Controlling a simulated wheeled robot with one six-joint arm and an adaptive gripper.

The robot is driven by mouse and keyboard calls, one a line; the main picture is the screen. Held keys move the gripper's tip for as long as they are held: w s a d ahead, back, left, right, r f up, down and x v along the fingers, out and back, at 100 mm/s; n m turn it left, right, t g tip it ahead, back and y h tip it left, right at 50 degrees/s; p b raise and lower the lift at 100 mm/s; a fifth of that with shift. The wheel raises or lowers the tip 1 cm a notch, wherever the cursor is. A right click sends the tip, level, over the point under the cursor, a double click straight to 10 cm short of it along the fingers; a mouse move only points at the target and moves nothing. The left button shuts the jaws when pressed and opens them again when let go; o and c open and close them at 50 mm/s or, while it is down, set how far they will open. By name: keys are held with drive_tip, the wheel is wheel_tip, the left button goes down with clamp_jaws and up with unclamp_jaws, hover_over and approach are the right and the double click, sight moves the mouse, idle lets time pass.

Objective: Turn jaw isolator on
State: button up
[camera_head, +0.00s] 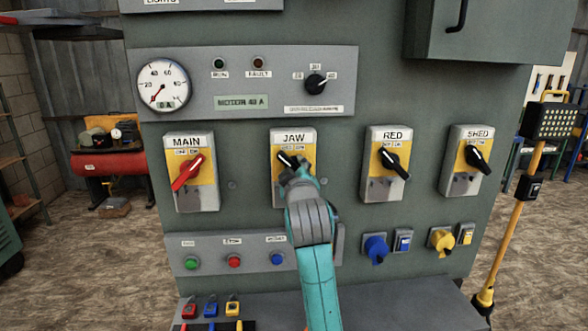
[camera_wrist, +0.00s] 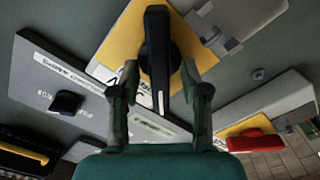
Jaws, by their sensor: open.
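The JAW isolator (camera_head: 293,140) is a light box with a yellow plate and a black rotary handle, in the middle of the panel. In the head view my gripper (camera_head: 296,172) is at its handle and covers the lower part. The visible handle end points to the upper left. In the wrist view the black handle (camera_wrist: 157,60) stands between the two fingertips of my gripper (camera_wrist: 160,82). The fingers are open, with a gap on each side of the handle. Whether a fingertip touches it elsewhere is hidden.
The MAIN isolator (camera_head: 190,172) with a red handle is at left. The RED isolator (camera_head: 388,166) and SHED isolator (camera_head: 466,160) are at right. A button strip (camera_head: 208,255) lies below. Padlocks (camera_head: 211,306) sit on the shelf. A gauge (camera_head: 163,86) is above.

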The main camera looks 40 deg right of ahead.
drive_tip(key=shift+w+d, duration=0.3)
drive_tip(key=shift+w, duration=0.2)
clamp_jaws()
